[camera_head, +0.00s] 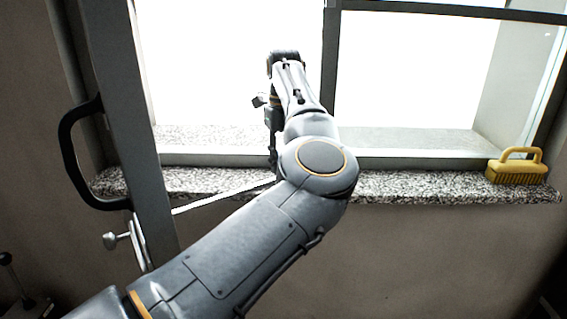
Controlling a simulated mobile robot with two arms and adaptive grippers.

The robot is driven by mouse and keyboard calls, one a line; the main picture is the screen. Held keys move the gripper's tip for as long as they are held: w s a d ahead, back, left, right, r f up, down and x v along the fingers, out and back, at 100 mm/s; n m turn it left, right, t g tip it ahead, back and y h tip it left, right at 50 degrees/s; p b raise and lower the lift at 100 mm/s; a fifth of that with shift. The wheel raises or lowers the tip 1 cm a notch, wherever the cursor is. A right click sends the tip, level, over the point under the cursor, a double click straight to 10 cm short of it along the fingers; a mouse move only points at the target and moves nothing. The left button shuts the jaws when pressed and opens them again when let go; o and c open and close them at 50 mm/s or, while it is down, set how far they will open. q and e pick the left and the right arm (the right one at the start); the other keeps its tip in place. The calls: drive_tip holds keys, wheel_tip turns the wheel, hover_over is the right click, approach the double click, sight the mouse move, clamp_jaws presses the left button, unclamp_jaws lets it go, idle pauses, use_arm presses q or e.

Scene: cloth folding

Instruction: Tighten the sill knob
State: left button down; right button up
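A silver knob (110,240) sticks out at the lower left, beside the bottom of the opened grey window sash (128,110). A thin pale stay rod (225,197) runs from the sash toward the granite sill (400,185), and its right end goes behind my arm. I cannot see a knob on the sill itself there. My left arm reaches up from the lower left across the middle. My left gripper (271,150) appears to point down at the sill near the rod's hidden end. Its fingertips are small, dark and partly covered, so its opening and any contact are unclear. My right gripper is out of view.
A yellow brush (516,168) stands on the sill's right end. A black handle (68,150) curves from the sash at left. The window frame's upright (329,60) stands just right of my forearm. The sill between my arm and the brush is clear.

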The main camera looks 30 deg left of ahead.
use_arm(q)
drive_tip(key=m+b, duration=0.1)
drive_tip(key=m, duration=0.2)
drive_tip(key=shift+m, duration=1.4)
drive_tip(key=c, duration=1)
unclamp_jaws()
wheel_tip(320, 180, up, 8)
drive_tip(key=shift+f, duration=0.25)
